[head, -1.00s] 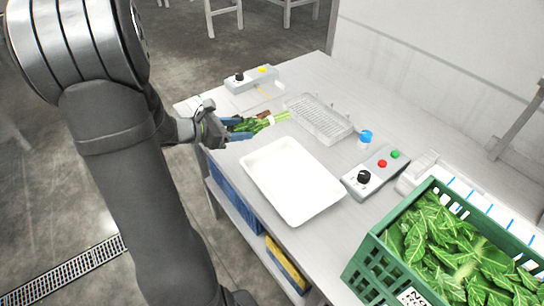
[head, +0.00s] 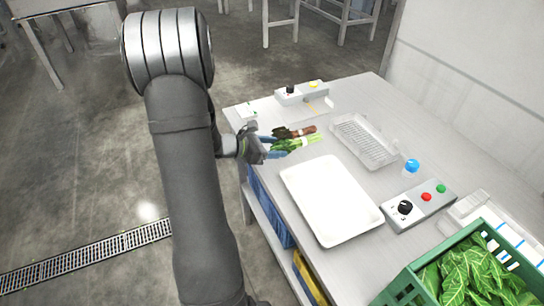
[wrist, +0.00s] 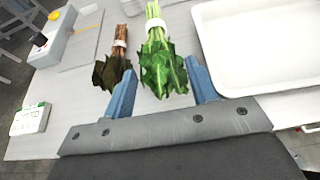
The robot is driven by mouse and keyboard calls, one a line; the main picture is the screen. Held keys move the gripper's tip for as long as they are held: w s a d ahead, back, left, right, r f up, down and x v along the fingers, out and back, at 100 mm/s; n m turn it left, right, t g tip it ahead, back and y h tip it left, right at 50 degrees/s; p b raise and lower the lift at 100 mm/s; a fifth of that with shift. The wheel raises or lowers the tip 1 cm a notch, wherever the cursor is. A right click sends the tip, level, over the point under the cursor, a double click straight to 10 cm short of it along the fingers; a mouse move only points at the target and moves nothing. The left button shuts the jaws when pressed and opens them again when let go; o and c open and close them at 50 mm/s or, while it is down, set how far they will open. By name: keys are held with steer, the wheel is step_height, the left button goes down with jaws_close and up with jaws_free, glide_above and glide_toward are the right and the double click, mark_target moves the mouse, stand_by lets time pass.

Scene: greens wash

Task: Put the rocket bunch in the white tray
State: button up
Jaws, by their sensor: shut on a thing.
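The rocket bunch (head: 298,144) is green and leafy, with pale stems and a white band. It lies on the table beyond the tray's far left corner. In the wrist view the rocket bunch (wrist: 160,62) has its leaves between my two blue fingers, stems pointing away. My gripper (head: 276,150) reaches in low from the table's left edge and is shut on the bunch. Whether the bunch is lifted off the table, I cannot tell. The white tray (head: 330,200) is empty, to the right and nearer; its edge (wrist: 205,50) shows right of my gripper.
A dark red-brown bunch (head: 300,131) lies close beside the rocket bunch, also at left in the wrist view (wrist: 117,62). A wire rack (head: 364,141), a blue-capped bottle (head: 412,166), a button box (head: 420,205) and a green crate (head: 420,262) stand to the right.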

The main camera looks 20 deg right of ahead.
mark_target(271, 164)
steer(key=shift+w+a+f, duration=0.2)
steer(key=shift+w+f, duration=0.15)
steer(key=shift+w, duration=0.1)
steer(key=shift+f, duration=1.95)
steer(key=o, duration=1.1)
steer(key=shift+f, duration=0.1)
steer(key=shift+c, duration=0.2)
steer(key=shift+a, duration=0.1)
steer(key=v, duration=1.1)
steer(key=shift+r, duration=0.25)
steer(key=shift+a+r, duration=0.1)
steer(key=shift+a, duration=0.25)
steer(key=c, duration=0.4)
